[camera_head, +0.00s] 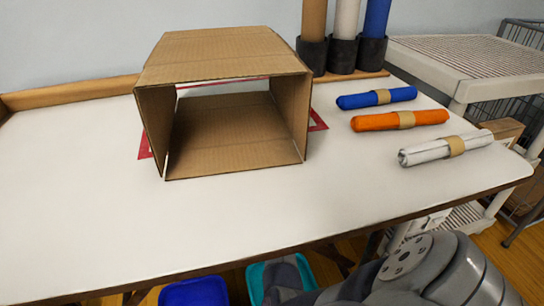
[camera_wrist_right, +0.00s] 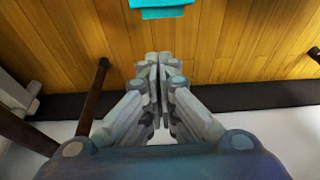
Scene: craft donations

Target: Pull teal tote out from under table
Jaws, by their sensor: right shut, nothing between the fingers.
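The teal tote (camera_head: 254,284) shows at the bottom of the head view, below the table's front edge, with grey contents or shapes in its opening. My right arm covers part of its right side. Its teal edge also shows at the top of the right wrist view (camera_wrist_right: 162,12). My right gripper (camera_wrist_right: 158,62) is shut and empty in that view, pointing toward the tote with a gap of floor between them. In the head view I cannot make out its fingertips. My left gripper is not in view.
A blue tote (camera_head: 195,293) stands left of the teal one. The white table (camera_head: 80,220) carries an open cardboard box (camera_head: 235,162) and several banded rolls. Dark table legs (camera_wrist_right: 94,92) flank the wooden floor. A beige shelf cart (camera_head: 465,55) stands at right.

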